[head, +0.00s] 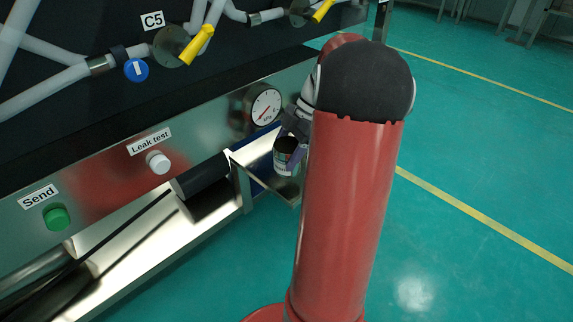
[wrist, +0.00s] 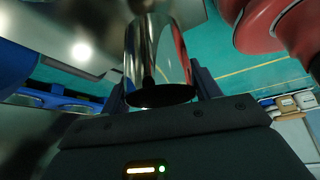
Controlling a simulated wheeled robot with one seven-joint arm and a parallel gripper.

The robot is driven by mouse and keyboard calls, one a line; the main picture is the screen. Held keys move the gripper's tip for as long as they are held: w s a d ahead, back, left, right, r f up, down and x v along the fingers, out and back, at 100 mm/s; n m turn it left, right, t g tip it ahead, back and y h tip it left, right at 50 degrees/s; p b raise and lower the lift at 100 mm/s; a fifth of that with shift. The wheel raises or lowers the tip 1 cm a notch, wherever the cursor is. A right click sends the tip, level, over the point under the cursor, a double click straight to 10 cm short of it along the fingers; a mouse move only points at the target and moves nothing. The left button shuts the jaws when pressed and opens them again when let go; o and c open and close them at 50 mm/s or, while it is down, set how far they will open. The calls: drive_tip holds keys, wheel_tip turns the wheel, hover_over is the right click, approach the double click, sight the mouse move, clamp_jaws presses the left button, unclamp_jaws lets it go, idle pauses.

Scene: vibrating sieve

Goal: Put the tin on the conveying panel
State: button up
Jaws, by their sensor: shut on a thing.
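In the wrist view the shiny tin (wrist: 158,50) sits between the two fingers of my gripper (wrist: 160,88). A low bright metal surface (head: 140,254) runs along the machine front; I cannot tell for sure that this is the conveying panel. The tin appears by its right end, at a small metal frame (head: 239,185). Whether the tin touches anything below is unclear.
The machine front carries a green Send button (head: 56,217), a white Leak test knob (head: 159,162) and a gauge (head: 265,107) close to my gripper. A dark roller (head: 201,176) lies left of the tin. My red arm hides part of the view. Green floor right is clear.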

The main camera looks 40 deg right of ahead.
sight(286, 163)
drive_tip(key=shift+f+b, duration=0.35)
drive_tip(key=shift+f, duration=1.65)
drive_tip(key=o, duration=1)
drive_tip(key=shift+f, duration=0.1)
